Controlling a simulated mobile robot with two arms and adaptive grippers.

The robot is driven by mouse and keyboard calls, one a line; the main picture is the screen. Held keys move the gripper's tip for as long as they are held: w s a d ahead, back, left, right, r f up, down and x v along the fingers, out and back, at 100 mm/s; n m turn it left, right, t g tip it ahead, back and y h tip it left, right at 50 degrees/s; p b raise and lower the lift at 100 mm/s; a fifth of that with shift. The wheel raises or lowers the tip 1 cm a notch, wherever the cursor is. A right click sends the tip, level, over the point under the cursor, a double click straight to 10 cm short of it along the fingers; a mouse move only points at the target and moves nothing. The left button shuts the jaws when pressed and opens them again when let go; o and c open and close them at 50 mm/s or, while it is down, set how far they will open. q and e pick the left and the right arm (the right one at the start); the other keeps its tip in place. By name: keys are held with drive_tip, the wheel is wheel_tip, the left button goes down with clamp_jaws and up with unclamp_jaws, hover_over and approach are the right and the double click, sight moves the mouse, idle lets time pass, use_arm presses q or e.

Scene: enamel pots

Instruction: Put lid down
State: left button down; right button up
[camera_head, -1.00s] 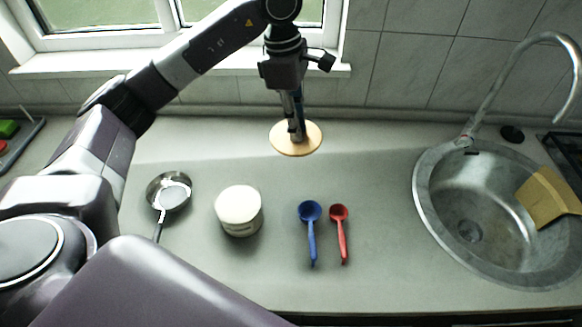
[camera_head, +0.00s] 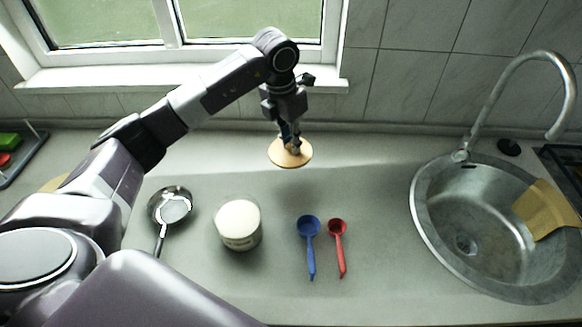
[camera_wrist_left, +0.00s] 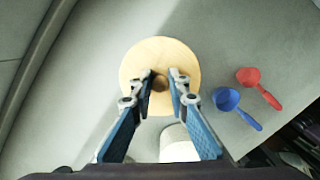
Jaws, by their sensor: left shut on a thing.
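The lid (camera_head: 274,156) is a round, pale wooden disc with a small knob. My left gripper (camera_head: 290,146) is shut on the lid's knob from above. In the left wrist view the fingertips (camera_wrist_left: 161,84) of that gripper sit either side of the knob, and the lid (camera_wrist_left: 160,48) spreads out beneath them. Whether the lid touches the counter or hangs just above it I cannot tell. A white-filled, open-topped enamel pot or jar (camera_head: 239,238) stands on the counter, nearer and left of the lid. My right gripper does not show.
A small metal pan (camera_head: 170,203) lies left of the jar. A blue scoop (camera_head: 309,240) and a red scoop (camera_head: 339,245) lie to its right. A round sink (camera_head: 425,215) with a tap and yellow cloth is at the right. The counter (camera_head: 370,180) around the lid is clear.

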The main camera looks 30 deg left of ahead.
sight(290, 153)
use_arm(q)
wheel_tip(290, 153, down, 6)
drive_tip(key=shift+f+p, duration=0.15)
drive_tip(key=shift+p, duration=0.5)
wheel_tip(290, 153, down, 5)
drive_tip(key=shift+r+p, duration=0.2)
drive_tip(key=shift+p, duration=0.4)
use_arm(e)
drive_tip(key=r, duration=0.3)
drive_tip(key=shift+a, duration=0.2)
use_arm(q)
drive_tip(key=shift+f, duration=0.2)
drive_tip(key=c, duration=1.8)
unclamp_jaws()
drive_tip(key=shift+c, duration=0.2)
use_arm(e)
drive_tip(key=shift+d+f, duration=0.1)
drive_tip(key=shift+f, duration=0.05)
use_arm(q)
drive_tip(key=shift+r, duration=0.2)
